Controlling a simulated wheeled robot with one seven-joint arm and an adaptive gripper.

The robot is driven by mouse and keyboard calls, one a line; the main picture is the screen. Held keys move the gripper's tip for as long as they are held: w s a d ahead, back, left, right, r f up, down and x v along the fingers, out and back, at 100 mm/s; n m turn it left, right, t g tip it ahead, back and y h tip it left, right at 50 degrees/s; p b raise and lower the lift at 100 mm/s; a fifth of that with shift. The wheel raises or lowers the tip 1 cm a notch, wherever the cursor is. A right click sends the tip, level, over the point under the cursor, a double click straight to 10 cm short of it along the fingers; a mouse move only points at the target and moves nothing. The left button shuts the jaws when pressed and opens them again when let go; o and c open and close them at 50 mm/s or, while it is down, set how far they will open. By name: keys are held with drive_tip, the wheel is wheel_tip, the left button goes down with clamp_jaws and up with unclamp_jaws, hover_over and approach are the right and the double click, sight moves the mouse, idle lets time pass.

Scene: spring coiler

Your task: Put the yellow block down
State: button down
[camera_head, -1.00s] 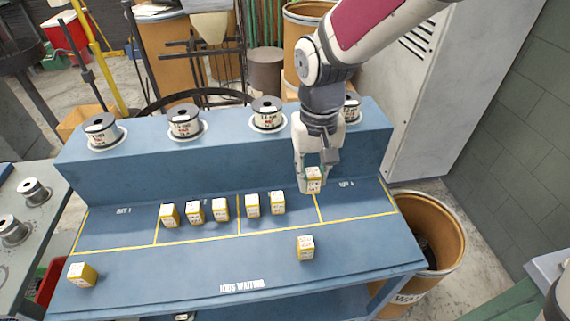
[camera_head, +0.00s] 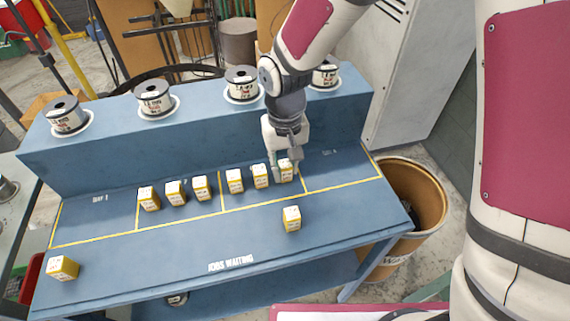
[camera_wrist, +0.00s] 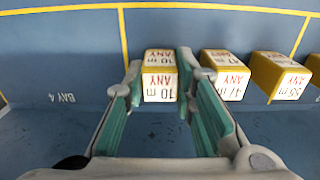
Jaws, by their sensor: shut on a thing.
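My gripper (camera_head: 287,171) is shut on a yellow block (camera_head: 286,170) with a white printed label. The block is upright, in the row of blocks in the third bay, just left of the yellow line bordering bay 4. The wrist view shows the held block (camera_wrist: 160,80) between the two green-padded fingers, its label reading "10 m ANY". It is at or very near the blue bench top (camera_head: 180,236); I cannot tell whether it touches. A neighbouring block (camera_head: 260,176) stands close on its left in the head view, and another block (camera_head: 235,181) beyond it.
Several more blocks stand in the second bay, such as one at its left (camera_head: 149,198). Single blocks lie in the front strip at the right (camera_head: 291,218) and left (camera_head: 63,268). Wire spools (camera_head: 241,83) line the raised shelf. Bay 4 (camera_head: 335,169) is clear.

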sight(285, 164)
drive_tip(key=c, duration=1.6)
unclamp_jaws()
drive_tip(key=shift+f, duration=0.1)
wheel_tip(285, 164, up, 12)
drive_tip(key=p, duration=0.1)
drive_tip(key=shift+r, duration=0.2)
